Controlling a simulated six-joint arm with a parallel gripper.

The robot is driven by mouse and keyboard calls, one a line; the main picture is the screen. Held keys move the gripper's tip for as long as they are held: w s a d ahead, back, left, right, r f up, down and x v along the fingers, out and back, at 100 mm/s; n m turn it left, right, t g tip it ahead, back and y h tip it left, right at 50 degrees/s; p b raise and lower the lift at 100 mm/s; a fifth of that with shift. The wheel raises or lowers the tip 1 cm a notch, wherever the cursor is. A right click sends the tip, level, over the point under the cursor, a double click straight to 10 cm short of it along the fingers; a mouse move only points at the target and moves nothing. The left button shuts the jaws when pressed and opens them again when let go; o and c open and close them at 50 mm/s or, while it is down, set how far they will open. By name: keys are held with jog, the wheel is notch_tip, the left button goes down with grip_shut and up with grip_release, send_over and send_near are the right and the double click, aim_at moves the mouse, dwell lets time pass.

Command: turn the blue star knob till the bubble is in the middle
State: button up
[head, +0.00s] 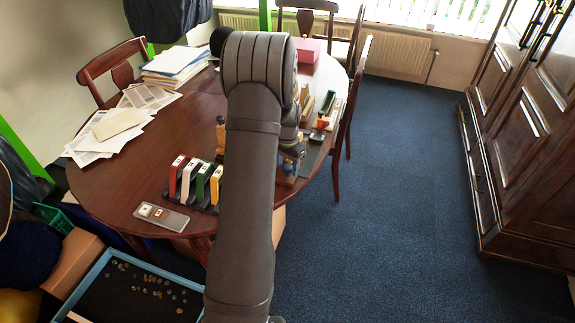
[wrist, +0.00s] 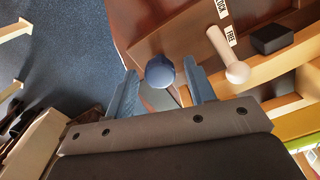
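The blue knob (wrist: 159,72) shows in the wrist view between my two blue fingers, near the edge of a brown wooden fixture (wrist: 180,30). My gripper (wrist: 161,76) is open, with a finger on each side of the knob and visible gaps between. The knob's star shape is hard to make out from this angle. In the head view, a small blue part (head: 288,168) shows beside my arm at the table's right edge; my arm hides much of the fixture there. I cannot make out a bubble in either view.
A lever with a white ball end (wrist: 237,72) stands close right of the knob, by labels reading LOCK and FREE. A black block (wrist: 272,39) is beyond it. Coloured upright blocks (head: 197,182) stand on the table (head: 110,190) left of my arm. Blue carpet lies right.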

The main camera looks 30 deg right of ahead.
aim_at(287, 167)
jog(key=c, duration=0.8)
jog(key=shift+m, duration=2.4)
jog(key=shift+c, duration=0.2)
jog(key=o, duration=0.9)
jog(key=shift+o, duration=0.2)
jog(key=shift+r, duration=0.1)
notch_tip(287, 167, up, 17)
jog(key=shift+r, duration=0.15)
